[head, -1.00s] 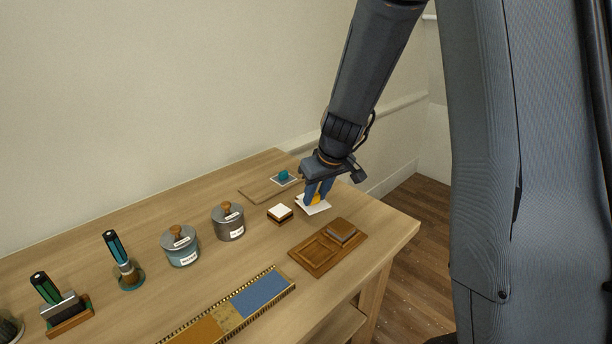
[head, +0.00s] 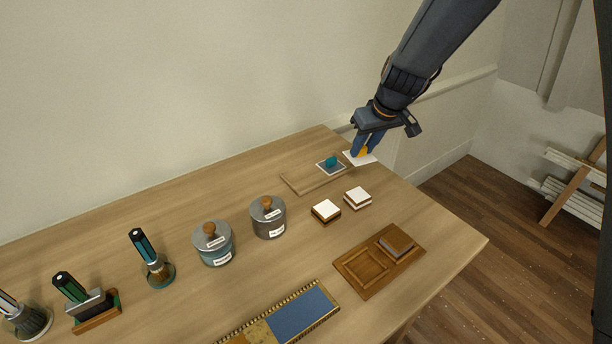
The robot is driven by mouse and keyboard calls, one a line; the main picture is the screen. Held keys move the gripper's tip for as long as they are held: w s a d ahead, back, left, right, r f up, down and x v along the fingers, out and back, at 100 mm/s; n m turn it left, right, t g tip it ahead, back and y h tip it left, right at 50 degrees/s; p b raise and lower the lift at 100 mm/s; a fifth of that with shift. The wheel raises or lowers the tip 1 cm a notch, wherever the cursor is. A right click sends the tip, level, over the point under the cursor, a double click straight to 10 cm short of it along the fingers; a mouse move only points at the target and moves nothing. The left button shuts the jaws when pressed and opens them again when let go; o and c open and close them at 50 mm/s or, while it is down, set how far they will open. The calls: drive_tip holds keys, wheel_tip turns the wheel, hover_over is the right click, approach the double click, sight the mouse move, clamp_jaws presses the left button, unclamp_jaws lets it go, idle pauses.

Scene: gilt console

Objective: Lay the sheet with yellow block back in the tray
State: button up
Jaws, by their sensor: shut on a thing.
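My gripper (head: 366,149) is shut on the yellow block (head: 363,152) of a white sheet (head: 373,159). The blue fingers cover much of the block. The sheet is level or nearly so, at the back right of the table. A flat wooden tray (head: 299,182) lies at the back of the table. A sheet with a teal block (head: 331,162) lies on its right part. My held sheet is just right of the teal one, by the tray's right end. I cannot tell whether it touches the tray or hangs above it.
Two white-topped square stacks, one left (head: 326,211) and one right (head: 357,198), stand in front of the tray. A brown compartmented wooden tray (head: 362,272) is at the front right. Two lidded pots (head: 268,218) and several brushes (head: 151,260) stand to the left.

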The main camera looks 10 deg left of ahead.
drive_tip(key=s+a+n, duration=0.2)
drive_tip(key=a, duration=1.3)
wheel_tip(320, 180, down, 4)
drive_tip(key=p, duration=0.2)
drive_tip(key=shift+s+g+y+p, duration=0.1)
drive_tip(key=shift+g+y+p, duration=0.2)
drive_tip(key=shift+g+p, duration=0.1)
drive_tip(key=shift+f+p, duration=0.6)
drive_tip(key=shift+f, duration=1.85)
drive_tip(key=shift+f, duration=0.2)
drive_tip(key=o, duration=0.9)
drive_tip(key=shift+o, duration=0.2)
drive_tip(key=shift+r, duration=0.15)
drive_tip(key=shift+r, duration=0.2)
drive_tip(key=b+v, duration=0.4)
drive_tip(key=v, duration=0.7)
drive_tip(key=shift+s+r, duration=0.2)
drive_tip(key=shift+r, duration=0.1)
drive_tip(key=shift+d, duration=0.25)
